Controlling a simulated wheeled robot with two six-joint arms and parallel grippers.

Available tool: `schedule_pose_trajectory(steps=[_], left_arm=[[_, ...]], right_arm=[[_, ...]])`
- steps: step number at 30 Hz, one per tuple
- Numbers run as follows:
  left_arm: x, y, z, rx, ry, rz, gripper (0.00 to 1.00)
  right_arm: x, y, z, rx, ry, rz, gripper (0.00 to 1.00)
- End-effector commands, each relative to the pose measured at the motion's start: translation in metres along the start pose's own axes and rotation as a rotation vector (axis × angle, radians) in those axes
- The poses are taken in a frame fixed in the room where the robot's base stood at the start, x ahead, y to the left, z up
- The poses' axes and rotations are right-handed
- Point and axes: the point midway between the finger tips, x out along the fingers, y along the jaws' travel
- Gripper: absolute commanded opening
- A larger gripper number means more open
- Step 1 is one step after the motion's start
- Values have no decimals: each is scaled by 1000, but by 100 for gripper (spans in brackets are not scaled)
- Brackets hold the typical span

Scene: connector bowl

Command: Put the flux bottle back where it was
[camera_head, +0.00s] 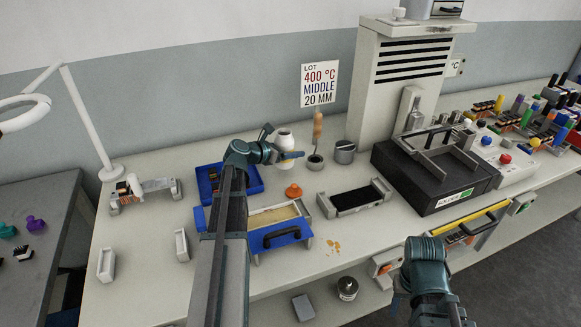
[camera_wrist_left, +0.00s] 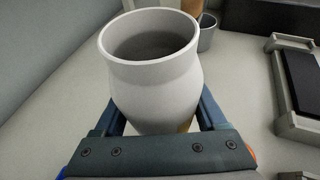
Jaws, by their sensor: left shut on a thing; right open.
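An orange cap-like piece (camera_head: 293,190) lies on the bench in front of the bottle. My right gripper (camera_head: 428,247) is open and empty at the lower right, in front of the bench.
A small grey cup with a wooden-handled tool (camera_head: 316,160) and a grey pot (camera_head: 344,152) stand right of the bottle. A blue tray (camera_head: 208,172) is to its left. A blue-fronted tray (camera_head: 281,240) and a dark tray (camera_head: 332,208) lie nearer.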

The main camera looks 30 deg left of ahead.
Motion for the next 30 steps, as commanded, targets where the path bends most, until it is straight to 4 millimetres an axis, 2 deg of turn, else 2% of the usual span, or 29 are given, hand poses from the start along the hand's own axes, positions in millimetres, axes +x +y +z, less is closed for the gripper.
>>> schedule_pose_trajectory(steps=[5,16,29,30], left_arm=[[1,0,-2,0,-1,0,0],[15,0,-36,0,-1,0,0],[16,0,-38,0,-1,0,0],[16,0,-37,0,0,0,79]], right_arm=[[2,0,0,0,0,0,50],[39,-4,-2,0,0,0,50],[41,-4,-2,0,0,0,50],[40,-4,-2,0,0,0,50]])
